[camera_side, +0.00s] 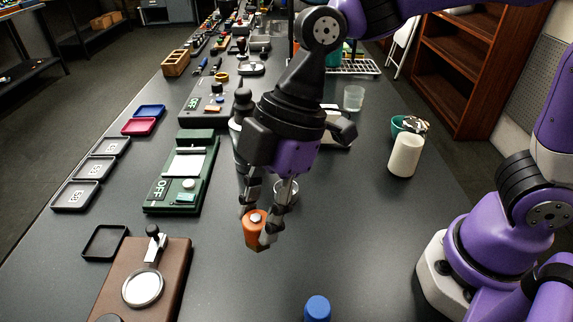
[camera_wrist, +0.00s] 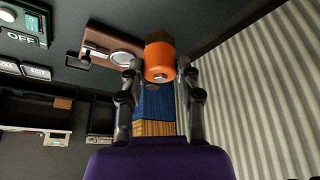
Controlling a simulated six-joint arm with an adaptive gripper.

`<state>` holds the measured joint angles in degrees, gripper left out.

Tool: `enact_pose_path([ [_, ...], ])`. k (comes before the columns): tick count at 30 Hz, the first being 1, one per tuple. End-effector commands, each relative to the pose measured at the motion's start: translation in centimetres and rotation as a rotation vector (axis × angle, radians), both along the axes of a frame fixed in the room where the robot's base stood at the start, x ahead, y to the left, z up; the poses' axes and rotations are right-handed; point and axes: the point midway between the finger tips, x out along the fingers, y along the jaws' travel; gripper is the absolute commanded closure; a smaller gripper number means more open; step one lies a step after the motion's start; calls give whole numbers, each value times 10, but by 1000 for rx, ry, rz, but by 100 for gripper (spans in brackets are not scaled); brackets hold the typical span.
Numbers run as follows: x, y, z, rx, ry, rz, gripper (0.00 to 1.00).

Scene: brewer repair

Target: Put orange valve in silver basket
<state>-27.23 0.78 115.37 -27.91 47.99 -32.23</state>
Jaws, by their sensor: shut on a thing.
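The orange valve (camera_side: 256,230) is held between the fingertips of my gripper (camera_side: 262,222), above the dark table. It also shows between the fingers in the wrist view (camera_wrist: 160,62), with a small pale knob on it. A round silver disc-like piece with a black handle (camera_side: 143,288) lies on a brown board at the front left, and shows beside the valve in the wrist view (camera_wrist: 122,58). A small shiny round cup (camera_side: 287,187) stands behind my fingers, partly hidden. I cannot tell for sure which of these is the silver basket. The valve is apart from both.
The brown board (camera_side: 165,262) is left of my gripper, with an empty black tray (camera_side: 104,242) beyond it. A blue-capped object (camera_side: 317,308) stands at the front, and a white cylinder (camera_side: 405,155) at right. The table's right middle is clear.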

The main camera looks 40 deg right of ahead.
Motion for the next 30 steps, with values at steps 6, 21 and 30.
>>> enact_pose_path([
  [6,25,-59,-2,6,-12,-386,100],
  [21,91,-143,-63,5,-8,-448,100],
  [30,102,-155,-89,6,-7,-440,100],
])
